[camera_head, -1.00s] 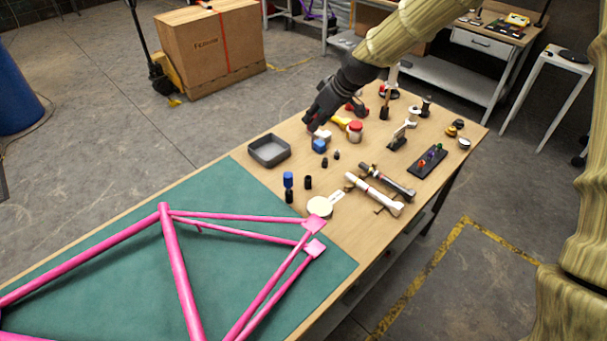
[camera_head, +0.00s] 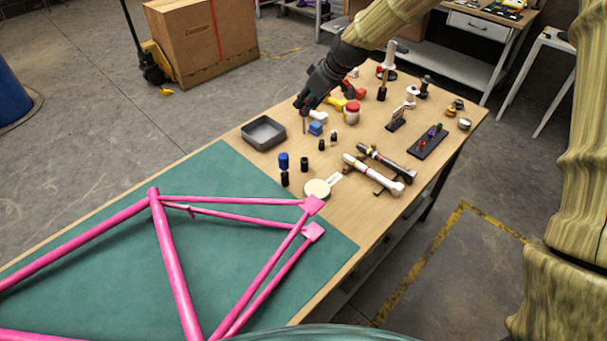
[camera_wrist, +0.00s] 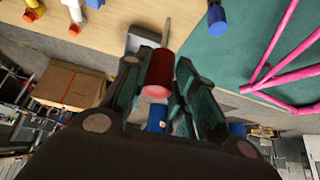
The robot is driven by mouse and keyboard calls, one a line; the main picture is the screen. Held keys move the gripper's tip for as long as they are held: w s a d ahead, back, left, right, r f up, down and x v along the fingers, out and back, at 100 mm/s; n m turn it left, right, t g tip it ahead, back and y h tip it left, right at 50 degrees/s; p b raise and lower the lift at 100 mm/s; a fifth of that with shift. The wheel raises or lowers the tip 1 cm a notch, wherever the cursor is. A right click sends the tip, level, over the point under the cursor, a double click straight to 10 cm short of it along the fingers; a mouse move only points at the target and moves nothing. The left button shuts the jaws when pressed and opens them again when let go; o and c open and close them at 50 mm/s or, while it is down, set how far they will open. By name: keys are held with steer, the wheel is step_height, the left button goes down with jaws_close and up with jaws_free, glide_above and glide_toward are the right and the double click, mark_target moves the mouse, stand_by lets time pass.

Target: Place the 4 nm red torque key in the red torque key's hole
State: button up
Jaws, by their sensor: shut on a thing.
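The red torque key (camera_wrist: 159,72) is between the fingers of my gripper (camera_wrist: 160,95) in the wrist view. Its red handle has a thin grey shaft pointing up in that picture. In the head view my gripper (camera_head: 304,103) is over the table's far left part, right of the grey tray. A thin shaft (camera_head: 304,125) hangs below it, and the handle is hidden there. The black key rack (camera_head: 428,142) lies on the table's right side with small red, purple and green pieces along it. I cannot make out its holes.
The grey tray (camera_head: 264,133), a blue block (camera_head: 315,128), a white-lidded round item (camera_head: 317,189) and a red-lidded jar (camera_head: 352,112) stand nearby. Two tubular tools (camera_head: 373,174) lie between them and the rack. A pink frame (camera_head: 173,265) covers the green mat.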

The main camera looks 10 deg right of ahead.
step_height(320, 180, down, 5)
steer(key=b, duration=0.3)
steer(key=shift+s+b, duration=0.1)
steer(key=shift+b, duration=0.3)
steer(key=shift+f+p, duration=1.75)
steer(key=shift+f, duration=3.2)
steer(key=shift+s, duration=0.1)
steer(key=o, duration=0.6)
steer(key=shift+f, duration=0.15)
steer(key=o, duration=0.4)
steer(key=shift+o, duration=0.2)
steer(key=shift+r, duration=0.2)
steer(key=b+v, duration=0.3)
steer(key=v, duration=0.9)
